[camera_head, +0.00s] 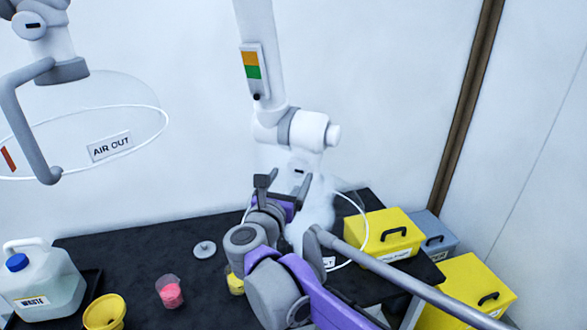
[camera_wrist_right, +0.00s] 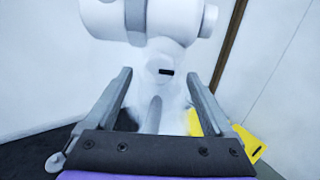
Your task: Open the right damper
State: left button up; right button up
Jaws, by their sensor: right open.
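The right white extraction arm (camera_head: 262,45) hangs down the middle of the head view. A plate with orange, yellow and green bands (camera_head: 251,66) is on it, with a small black knob (camera_head: 257,97) at the plate's lower end. The arm's lower joint (camera_head: 300,129) also shows at the top of the right wrist view (camera_wrist_right: 150,18). My right gripper (camera_head: 284,182) is open and empty, below this joint and in front of the clear hood. Its two fingers show apart in the right wrist view (camera_wrist_right: 159,76). My left gripper is not in view.
A long grey bar (camera_head: 400,276) crosses the lower right. Yellow boxes (camera_head: 382,236) stand at right. The black bench (camera_head: 135,250) holds a waste jug (camera_head: 40,285), a yellow funnel (camera_head: 104,312) and a pink-filled beaker (camera_head: 170,292). The left hood (camera_head: 110,125) hangs at upper left.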

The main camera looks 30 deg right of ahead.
aim_at(295, 169)
jog(key=shift+x, duration=1.95)
jog(key=c, duration=1.4)
